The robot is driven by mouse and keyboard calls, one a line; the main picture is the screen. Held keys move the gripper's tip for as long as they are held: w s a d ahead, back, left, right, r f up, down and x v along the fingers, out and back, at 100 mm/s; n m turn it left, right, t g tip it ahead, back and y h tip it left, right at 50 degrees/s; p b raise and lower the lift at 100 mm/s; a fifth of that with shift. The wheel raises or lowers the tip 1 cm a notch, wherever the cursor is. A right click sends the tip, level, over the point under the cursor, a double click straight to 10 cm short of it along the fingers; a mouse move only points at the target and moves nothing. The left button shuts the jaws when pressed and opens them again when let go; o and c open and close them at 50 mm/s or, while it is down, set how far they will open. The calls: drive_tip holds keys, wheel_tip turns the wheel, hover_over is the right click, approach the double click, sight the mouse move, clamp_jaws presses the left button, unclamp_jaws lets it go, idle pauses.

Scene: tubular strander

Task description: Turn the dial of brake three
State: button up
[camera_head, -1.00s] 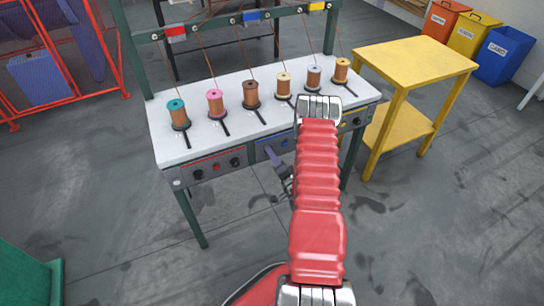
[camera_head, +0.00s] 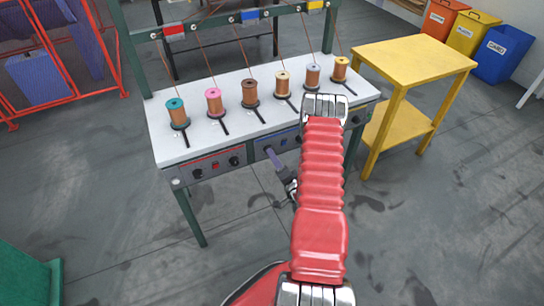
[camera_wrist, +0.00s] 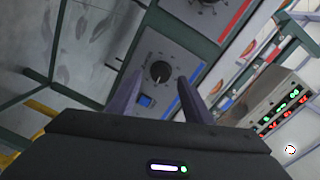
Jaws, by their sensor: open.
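A black round dial with a white pointer line (camera_wrist: 160,71) sits on a grey panel beside a blue stripe and a blue button (camera_wrist: 146,101) in the wrist view. My gripper (camera_wrist: 160,79) is open, with one finger on either side of this dial in the picture; I cannot tell if they touch it. In the head view my gripper (camera_head: 271,156) is at the blue-marked middle panel on the bench front and covers part of it. No number is readable by the dial.
The red-marked panel (camera_head: 215,164) is to the left; a dial (camera_wrist: 207,3) by a red stripe shows in the wrist view. Several wire spools stand on the white bench (camera_head: 200,140). A yellow table (camera_head: 415,62) is to the right. The floor in front is mostly clear.

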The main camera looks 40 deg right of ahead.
drive_tip(key=v, duration=1)
drive_tip(key=shift+s, duration=0.3)
drive_tip(key=shift+a+f, duration=0.1)
